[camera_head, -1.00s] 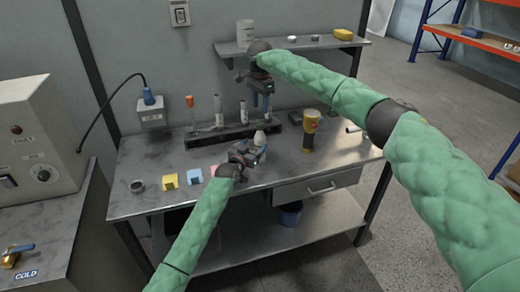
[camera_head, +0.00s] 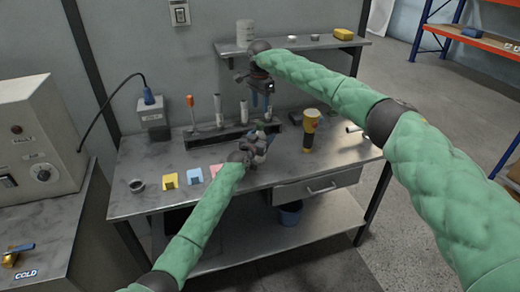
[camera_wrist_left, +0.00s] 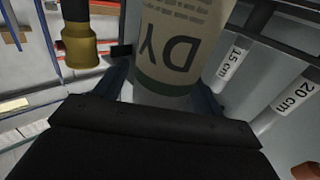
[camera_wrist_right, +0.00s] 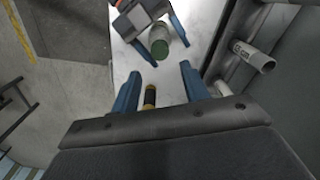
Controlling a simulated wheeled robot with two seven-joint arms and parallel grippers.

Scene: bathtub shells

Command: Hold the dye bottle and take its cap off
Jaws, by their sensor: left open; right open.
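The dye bottle (camera_wrist_left: 180,45) is white with a printed label and a green band. It stands between the fingers of my left gripper in the left wrist view; I cannot tell whether they touch it. In the right wrist view the bottle's dark green cap (camera_wrist_right: 159,48) faces the camera, with the left gripper (camera_wrist_right: 158,36) beside it. In the head view my left gripper (camera_head: 264,138) mostly hides the bottle. My right gripper (camera_head: 261,103) is open and empty, fingers pointing down, above and behind the bottle.
A yellow-and-black torch (camera_head: 311,130) stands right of the bottle. Behind is a dark rack (camera_head: 232,132) with labelled tubes. Yellow (camera_head: 170,181), blue (camera_head: 195,176) and pink blocks lie to the left. A wall shelf (camera_head: 290,43) is above.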

